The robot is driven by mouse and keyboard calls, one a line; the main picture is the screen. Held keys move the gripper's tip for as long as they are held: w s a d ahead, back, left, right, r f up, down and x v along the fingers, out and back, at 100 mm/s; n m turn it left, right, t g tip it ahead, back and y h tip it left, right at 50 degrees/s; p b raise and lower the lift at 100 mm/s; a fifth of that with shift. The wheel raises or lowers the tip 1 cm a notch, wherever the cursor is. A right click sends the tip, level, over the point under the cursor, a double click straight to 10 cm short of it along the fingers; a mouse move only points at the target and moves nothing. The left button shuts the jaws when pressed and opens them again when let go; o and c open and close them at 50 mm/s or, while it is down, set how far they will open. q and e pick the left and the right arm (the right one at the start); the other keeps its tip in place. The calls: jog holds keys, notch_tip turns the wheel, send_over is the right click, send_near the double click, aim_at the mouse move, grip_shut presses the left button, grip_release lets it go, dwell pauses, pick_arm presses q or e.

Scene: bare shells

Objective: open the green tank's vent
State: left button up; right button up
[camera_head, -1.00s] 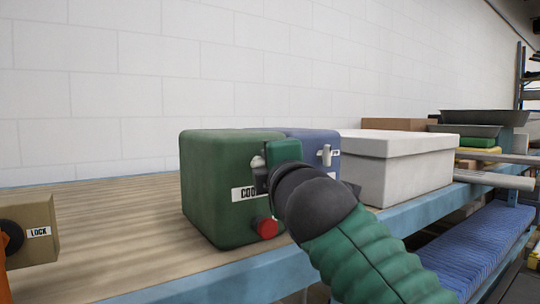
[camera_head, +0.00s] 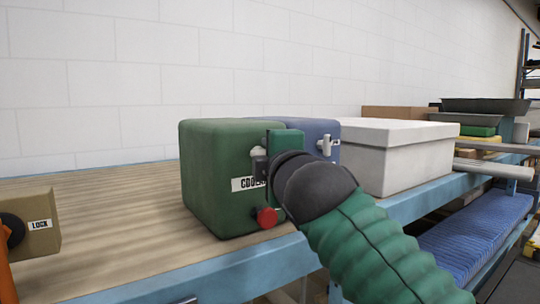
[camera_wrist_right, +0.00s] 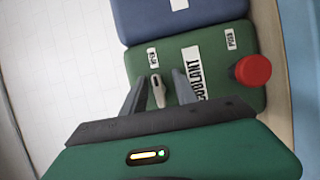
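The green tank (camera_head: 215,170) stands on the wooden bench top, its front labelled COOLANT. It also shows in the right wrist view (camera_wrist_right: 205,60). A pale grey lever (camera_wrist_right: 157,91) sits on its front beside a small label; in the head view the lever (camera_head: 258,151) is partly covered by my gripper. A red round knob (camera_wrist_right: 253,71) sticks out near a label that seems to read PUSH; it is also in the head view (camera_head: 266,218). My right gripper (camera_wrist_right: 160,90) is open, its fingers on either side of the lever, contact unclear. My left gripper is out of view.
A blue tank (camera_head: 312,130) stands right behind the green one, with its own pale lever (camera_head: 325,146). A white lidded box (camera_head: 395,155) is further right. A tan box labelled LOCK (camera_head: 40,228) is at the left. The bench between is clear.

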jog(key=shift+w, duration=0.1)
jog(key=s+d+b, duration=0.3)
jog(key=s+b, duration=0.4)
jog(key=s, duration=0.9)
jog(key=shift+s+d+b, duration=0.15)
jog(key=shift+s+b, duration=0.05)
jog(key=shift+b, duration=0.1)
jog(key=shift+w, duration=0.15)
